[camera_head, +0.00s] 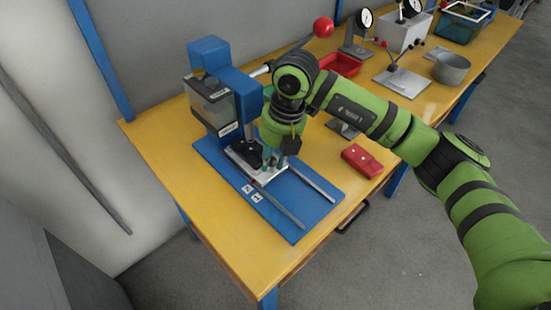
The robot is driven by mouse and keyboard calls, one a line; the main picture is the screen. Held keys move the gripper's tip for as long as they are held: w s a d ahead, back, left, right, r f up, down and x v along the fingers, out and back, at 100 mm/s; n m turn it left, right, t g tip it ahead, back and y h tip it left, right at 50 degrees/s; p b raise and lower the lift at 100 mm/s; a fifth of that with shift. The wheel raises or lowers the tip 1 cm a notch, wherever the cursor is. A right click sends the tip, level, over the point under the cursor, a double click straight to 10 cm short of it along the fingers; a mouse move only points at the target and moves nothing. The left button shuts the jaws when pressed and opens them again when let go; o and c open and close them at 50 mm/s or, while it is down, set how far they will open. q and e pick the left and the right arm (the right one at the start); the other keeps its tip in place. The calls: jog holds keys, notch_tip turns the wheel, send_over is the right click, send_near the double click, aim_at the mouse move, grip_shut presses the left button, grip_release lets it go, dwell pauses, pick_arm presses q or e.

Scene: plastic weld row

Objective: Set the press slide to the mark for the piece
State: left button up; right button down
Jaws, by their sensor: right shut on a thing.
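The blue press (209,55) stands at the near left of the yellow bench. Its blue base plate (292,226) carries two parallel silver rails and small white labels (248,189). The pale metal press slide (263,177) sits between the rails, close to the press head, with a dark piece (243,152) on it. My right gripper (273,162) points down and is shut on the slide; its fingers hide the spot they hold. The label lettering is too small to read. My left gripper is not in view.
A red box (362,160) lies right of the base plate, near the bench's front edge. A red-ball lever (323,27) rises behind my right arm. Dial gauges, a red tray (340,65) and a grey pot (451,68) stand farther back. The rails' front part is clear.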

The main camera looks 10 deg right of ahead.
jog(key=c, duration=1.1)
grip_release()
jog(key=shift+w+r, duration=0.15)
jog(key=shift+w, duration=0.05)
jog(key=shift+o, duration=0.2)
jog(key=shift+w+a, duration=0.1)
jog(key=shift+a, duration=0.05)
notch_tip(320, 180, up, 12)
jog(key=s+d, duration=0.1)
jog(key=d, duration=0.1)
jog(key=shift+f, duration=0.2)
jog(key=shift+d, duration=0.1)
